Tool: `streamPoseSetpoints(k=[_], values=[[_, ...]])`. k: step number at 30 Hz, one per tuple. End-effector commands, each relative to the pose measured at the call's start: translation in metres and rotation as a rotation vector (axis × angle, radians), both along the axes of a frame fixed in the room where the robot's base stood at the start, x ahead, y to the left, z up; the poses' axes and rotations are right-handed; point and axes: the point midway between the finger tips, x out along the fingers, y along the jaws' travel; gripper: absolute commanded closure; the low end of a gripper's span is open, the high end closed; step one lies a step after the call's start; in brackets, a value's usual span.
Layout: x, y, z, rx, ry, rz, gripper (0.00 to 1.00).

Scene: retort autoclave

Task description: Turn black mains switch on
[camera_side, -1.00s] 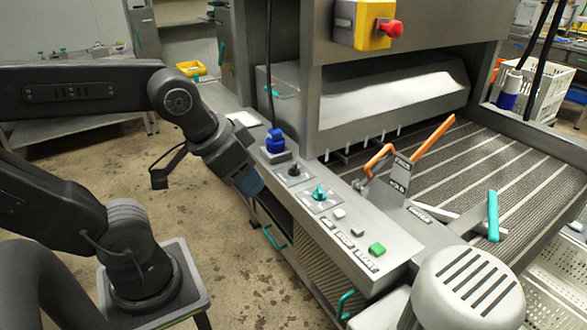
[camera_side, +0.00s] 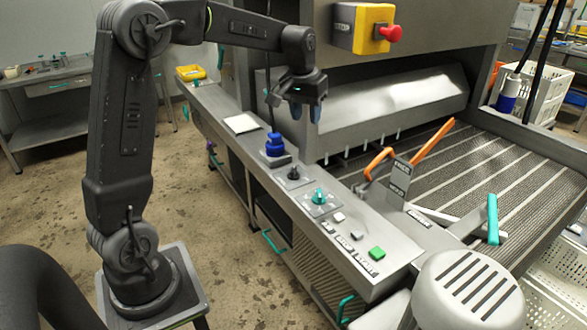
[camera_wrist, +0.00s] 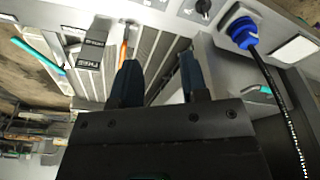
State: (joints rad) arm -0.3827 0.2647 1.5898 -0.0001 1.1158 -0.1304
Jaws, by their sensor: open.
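The black mains switch (camera_side: 293,173) is a small dark rotary knob on a plate on the sloped control panel, between the blue plug and the teal knob. In the wrist view the black switch (camera_wrist: 204,7) shows at the top edge, partly cut off. My gripper (camera_side: 306,112) is open and empty, fingers pointing down, above and behind the panel near the machine front, clear of the switch. In the wrist view my gripper's two dark blue fingers (camera_wrist: 160,78) stand apart with nothing between them.
A blue plug (camera_side: 275,144) with an upright cable stands beside the switch. A teal knob (camera_side: 319,196), white buttons and a green button (camera_side: 377,253) lie along the panel. A yellow box with a red button (camera_side: 389,33) and orange levers (camera_side: 434,138) are nearby.

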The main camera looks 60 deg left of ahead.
Motion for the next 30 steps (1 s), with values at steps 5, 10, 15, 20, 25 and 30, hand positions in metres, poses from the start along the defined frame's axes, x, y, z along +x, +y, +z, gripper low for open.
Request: streamPoseSetpoints(k=[5,10,15,20,25,30], values=[[0.037,0.072,-0.053,-0.040,0.077,0.134,0.60],[0.051,0.121,-0.097,-0.070,0.127,0.226,0.60],[0.054,0.143,-0.119,-0.084,0.148,0.269,0.60],[0.054,0.146,-0.131,-0.087,0.152,0.274,0.60],[0.054,0.145,-0.159,-0.087,0.154,0.273,0.60],[0.054,0.145,-0.194,-0.087,0.154,0.272,0.60]])
